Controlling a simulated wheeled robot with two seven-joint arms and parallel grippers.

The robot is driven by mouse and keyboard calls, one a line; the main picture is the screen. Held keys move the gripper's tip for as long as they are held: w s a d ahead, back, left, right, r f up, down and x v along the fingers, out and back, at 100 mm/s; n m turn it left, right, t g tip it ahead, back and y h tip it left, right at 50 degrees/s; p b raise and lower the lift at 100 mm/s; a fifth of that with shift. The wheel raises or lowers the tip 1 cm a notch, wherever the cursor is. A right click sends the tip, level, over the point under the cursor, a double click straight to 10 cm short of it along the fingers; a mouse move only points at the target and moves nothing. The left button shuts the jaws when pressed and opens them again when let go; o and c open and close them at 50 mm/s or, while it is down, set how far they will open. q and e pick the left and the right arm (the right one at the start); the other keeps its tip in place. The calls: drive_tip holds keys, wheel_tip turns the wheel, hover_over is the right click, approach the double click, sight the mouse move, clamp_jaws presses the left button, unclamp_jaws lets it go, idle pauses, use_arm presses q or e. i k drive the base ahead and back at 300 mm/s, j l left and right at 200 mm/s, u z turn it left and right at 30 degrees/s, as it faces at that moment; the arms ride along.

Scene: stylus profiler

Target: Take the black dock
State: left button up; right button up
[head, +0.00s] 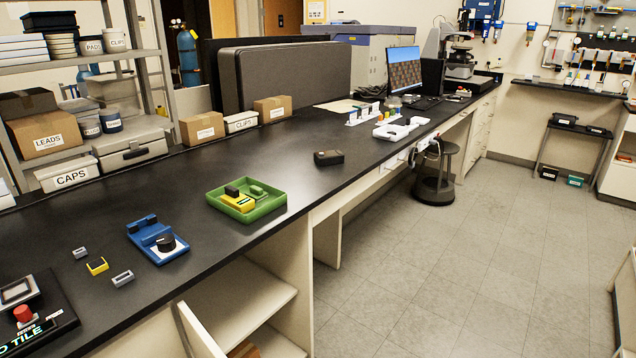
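A small black block-like object (328,157), which may be the black dock, sits alone on the dark bench top (300,182), near the front edge and right of the green tray. It has a small brownish patch on its upper face. A larger black base (45,325) at the lower left also looks dock-like; it carries a red knob, a grey-framed part and lettering reading "TILE", and is cut off by the picture edge. I cannot tell for certain which one is the dock. Neither of my grippers is in the head view.
A green tray (272,207) holds yellow and dark parts. A blue fixture with a black knob (150,241) and several small blocks lie left of it. Cardboard boxes (203,127) and a grey panel stand behind. A cabinet door (200,332) stands open below.

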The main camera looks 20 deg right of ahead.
sight(331, 157)
drive_tip(key=l, duration=0.4)
drive_tip(key=i+l, duration=0.15)
drive_tip(key=l, duration=0.25)
drive_tip(key=i+l+u, duration=0.1)
drive_tip(key=l, duration=0.35)
drive_tip(key=i+l, duration=0.15)
drive_tip(key=l, duration=0.25)
drive_tip(key=i+l+u, duration=0.1)
drive_tip(key=l, duration=0.3)
drive_tip(key=i+l, duration=0.1)
drive_tip(key=l, duration=0.35)
